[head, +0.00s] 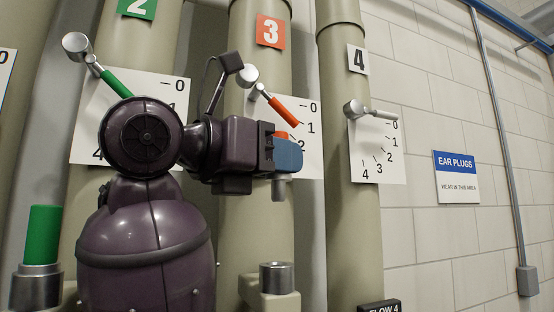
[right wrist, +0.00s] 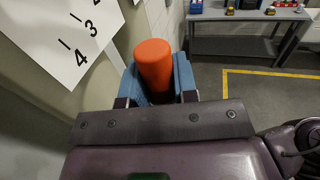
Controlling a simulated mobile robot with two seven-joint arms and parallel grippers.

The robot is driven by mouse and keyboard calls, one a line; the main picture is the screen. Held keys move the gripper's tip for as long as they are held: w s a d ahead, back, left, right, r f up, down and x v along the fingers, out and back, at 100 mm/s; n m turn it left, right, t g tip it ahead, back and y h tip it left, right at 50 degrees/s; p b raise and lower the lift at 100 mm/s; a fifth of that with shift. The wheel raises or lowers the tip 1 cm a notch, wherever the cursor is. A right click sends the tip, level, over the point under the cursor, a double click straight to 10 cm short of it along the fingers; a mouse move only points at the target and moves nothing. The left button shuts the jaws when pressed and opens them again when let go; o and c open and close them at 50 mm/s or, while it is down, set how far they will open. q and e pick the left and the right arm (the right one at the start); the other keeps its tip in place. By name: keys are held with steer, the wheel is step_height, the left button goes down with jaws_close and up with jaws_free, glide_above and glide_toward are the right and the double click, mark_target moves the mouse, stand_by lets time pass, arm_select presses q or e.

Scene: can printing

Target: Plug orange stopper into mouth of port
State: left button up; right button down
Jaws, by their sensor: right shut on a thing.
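My right gripper (head: 287,156) is shut on the orange stopper (head: 281,135). Its blue fingers hide the stopper's middle in the head view; a bit of orange shows above them and a metal end (head: 278,188) below. In the right wrist view, the orange stopper (right wrist: 153,62) stands between the two blue fingers of the gripper (right wrist: 157,82). The stopper looks about upright. The port (head: 277,277), a metal collar with an open mouth on a beige block, is below the stopper in front of pipe 3, with a clear gap between them. My left gripper is in neither view.
A green stopper (head: 43,232) sits in a metal port (head: 36,286) at the left. Lever valves with green (head: 117,83), orange (head: 284,110) and grey (head: 371,110) handles stick out from the pipes. A workbench (right wrist: 245,17) stands across the floor in the right wrist view.

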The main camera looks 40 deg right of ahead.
mark_target(276, 181)
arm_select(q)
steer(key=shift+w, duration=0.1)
arm_select(e)
steer(key=shift+w, duration=0.1)
steer(key=shift+f+b, duration=0.65)
steer(key=shift+f, duration=0.1)
step_height(276, 181, down, 2)
steer(key=shift+f+b, duration=0.1)
steer(key=shift+b, duration=0.7)
steer(key=shift+f+b, duration=0.75)
steer(key=shift+f, duration=0.25)
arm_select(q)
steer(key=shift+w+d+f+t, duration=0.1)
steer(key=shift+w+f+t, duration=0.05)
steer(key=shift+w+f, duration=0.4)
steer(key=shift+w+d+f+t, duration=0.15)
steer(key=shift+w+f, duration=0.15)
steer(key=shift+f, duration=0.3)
arm_select(e)
steer(key=shift+f, duration=0.1)
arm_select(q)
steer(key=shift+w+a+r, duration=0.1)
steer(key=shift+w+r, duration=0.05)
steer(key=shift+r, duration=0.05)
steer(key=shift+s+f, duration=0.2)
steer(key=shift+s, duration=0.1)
arm_select(e)
steer(key=shift+a, duration=0.1)
